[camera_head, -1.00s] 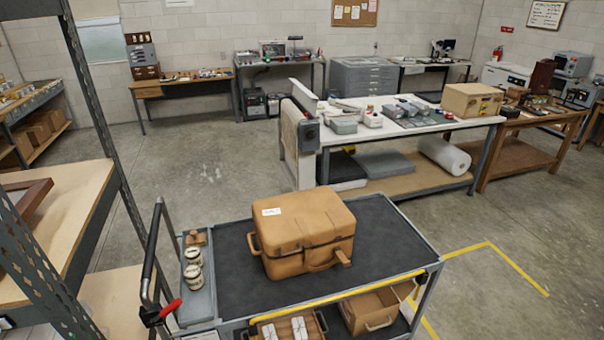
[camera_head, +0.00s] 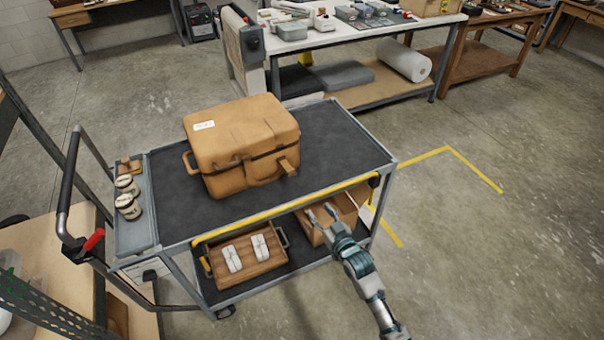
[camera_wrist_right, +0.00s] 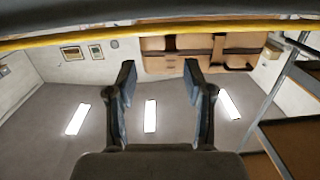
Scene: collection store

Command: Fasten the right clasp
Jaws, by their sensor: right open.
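The tan case (camera_head: 240,135) stands closed-looking on the cart's dark top. A handle shows on its front, and a tan tab (camera_head: 289,165), apparently the right clasp, juts out near its right front corner. Its fastening is too small to read. My right gripper (camera_head: 322,213) is below the cart's front edge, in front of the lower shelf, apart from the case. In the wrist view its fingers (camera_wrist_right: 159,70) are open with nothing between them. A brown, dark-banded form, probably the case (camera_wrist_right: 200,55), shows beyond the yellow rail. My left gripper is out of view.
The yellow rail (camera_head: 290,209) runs along the cart's front edge, above my right gripper. The lower shelf holds a tray (camera_head: 270,262) with white bundles and a brown box (camera_head: 310,232). Jars (camera_head: 128,206) stand on the left side tray. The cart top right of the case is clear.

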